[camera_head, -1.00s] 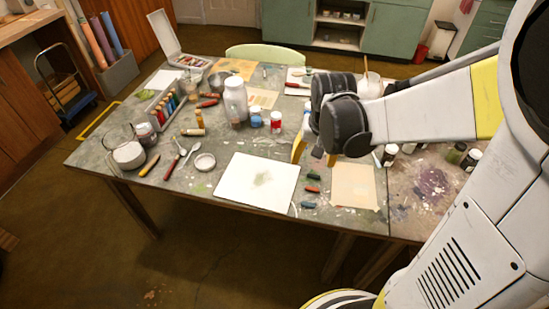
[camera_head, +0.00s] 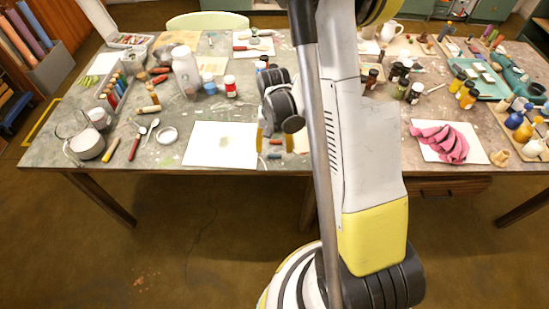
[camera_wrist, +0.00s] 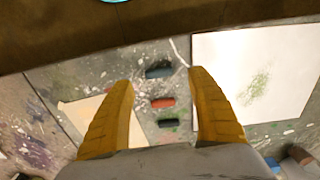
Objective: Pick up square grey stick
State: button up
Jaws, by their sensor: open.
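Three short sticks lie in a row on the paint-marked table, seen between my fingers in the wrist view. The blue-grey stick (camera_wrist: 159,72) is closest to the table edge; it looks nearest to grey, but I cannot be sure of its colour. A red stick (camera_wrist: 163,102) lies in the middle and a dark stick (camera_wrist: 168,123) nearest my palm. My gripper (camera_wrist: 160,80) is open and empty, pointing down above them, with a finger on each side of the row. In the head view my gripper (camera_head: 274,143) is beside the white sheet, and my arm hides part of this area.
A white sheet (camera_wrist: 262,75) lies close to one finger, and a tan paper (camera_wrist: 88,118) by the other. In the head view, a white bottle (camera_head: 185,72) and small jars stand behind. A pink object (camera_head: 446,140) lies on the right. The table's front edge is near.

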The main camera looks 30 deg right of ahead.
aim_at(275, 155)
notch_tip(275, 155, down, 4)
jog(key=shift+d+f+b, duration=0.1)
jog(key=shift+f+b, duration=0.1)
jog(key=shift+b, duration=0.75)
jog(key=shift+r, duration=0.1)
jog(key=c, duration=0.8)
jog(key=shift+c, duration=0.2)
jog(key=shift+r, duration=0.1)
notch_tip(275, 155, up, 5)
jog(key=p, duration=0.2)
jog(key=shift+f+p, duration=0.2)
jog(key=shift+p, duration=0.15)
jog(key=s+d+r+p, duration=0.3)
jog(key=s+d+r, duration=0.3)
jog(key=d, duration=0.4)
jog(key=shift+w+r, duration=0.1)
